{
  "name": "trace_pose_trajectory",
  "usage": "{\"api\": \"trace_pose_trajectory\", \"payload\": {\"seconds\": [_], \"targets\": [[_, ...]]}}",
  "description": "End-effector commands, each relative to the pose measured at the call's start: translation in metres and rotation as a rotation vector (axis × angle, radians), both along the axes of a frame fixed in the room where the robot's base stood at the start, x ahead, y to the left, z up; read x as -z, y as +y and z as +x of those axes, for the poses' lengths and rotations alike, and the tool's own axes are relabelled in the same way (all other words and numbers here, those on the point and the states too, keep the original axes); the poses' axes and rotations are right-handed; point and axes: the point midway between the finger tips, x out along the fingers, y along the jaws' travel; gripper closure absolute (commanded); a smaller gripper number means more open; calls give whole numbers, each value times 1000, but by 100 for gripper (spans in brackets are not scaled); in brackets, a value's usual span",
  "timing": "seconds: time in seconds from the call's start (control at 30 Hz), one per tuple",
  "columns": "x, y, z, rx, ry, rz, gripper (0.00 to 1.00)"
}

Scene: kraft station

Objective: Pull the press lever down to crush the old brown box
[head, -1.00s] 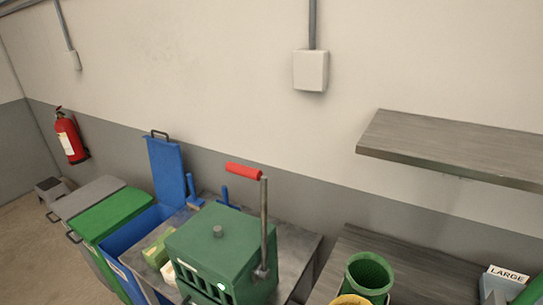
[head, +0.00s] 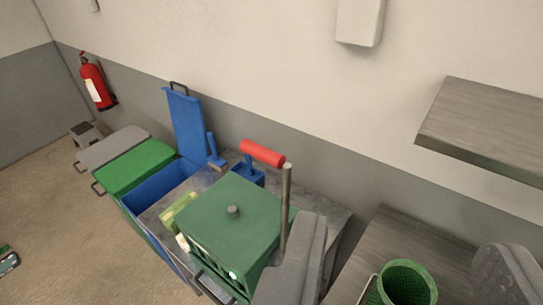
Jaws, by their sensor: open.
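The green press (head: 215,215) stands on a grey worktable (head: 330,215), its top and barred front in view. Its lever is a grey rod (head: 285,205) at the press's right side, standing upright with a red handle (head: 262,153) at the top pointing left. My gripper (head: 408,238) is open and empty at the lower right, its two grey fingers wide apart. The left finger overlaps the press's right side and the lever's lower end in the picture; I cannot tell whether it touches. The red handle is up and left of the fingers. The old brown box is not visible.
Left of the press stand a blue bin (head: 165,187) with its lid raised, a green-lidded bin (head: 135,166) and a grey-lidded bin (head: 112,147). A green mesh basket (head: 405,285) sits at the lower right. A wall shelf (head: 490,130) juts out at the right.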

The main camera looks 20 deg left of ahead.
Motion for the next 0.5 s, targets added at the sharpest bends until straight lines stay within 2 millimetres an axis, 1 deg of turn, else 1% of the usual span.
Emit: {"api": "trace_pose_trajectory", "payload": {"seconds": [0.07,0.17,0.3,0.5], "targets": [[5,3,9,-26,23,2,55],[21,15,29,-94,82,3,55],[49,31,64,-244,178,6,55],[89,54,110,-498,264,18,55]]}}
